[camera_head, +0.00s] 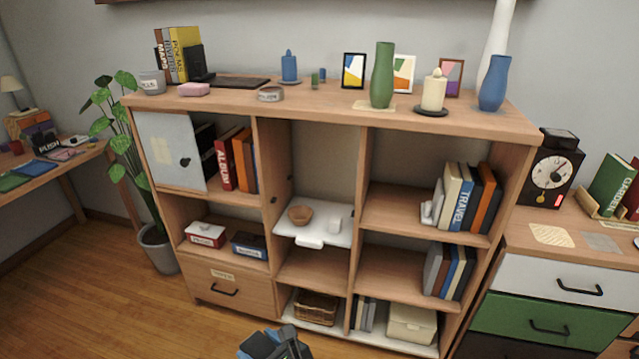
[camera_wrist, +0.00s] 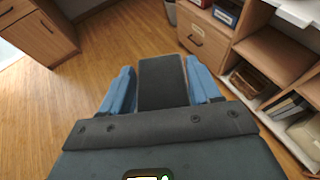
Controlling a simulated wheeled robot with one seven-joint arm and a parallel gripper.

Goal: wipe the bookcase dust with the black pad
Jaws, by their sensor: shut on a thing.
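My gripper (camera_wrist: 160,68) has two blue fingers shut on the black pad (camera_wrist: 162,88), a dark flat block seen between them in the wrist view. In the head view my gripper (camera_head: 275,345) is at the bottom edge, in front of and below the wooden bookcase (camera_head: 330,115), apart from it; the pad is hard to make out there. A pale beige patch (camera_head: 366,106) lies on the bookcase top at the foot of a green vase; I cannot tell if it is dust.
The bookcase top carries a green vase (camera_head: 383,75), a candle (camera_head: 434,90), a blue vase (camera_head: 494,82), frames and books. A white shelf (camera_head: 335,236) juts out at the middle. A plant (camera_head: 122,140) stands left, a drawer unit (camera_head: 545,275) right. Floor (camera_head: 90,290) at left is clear.

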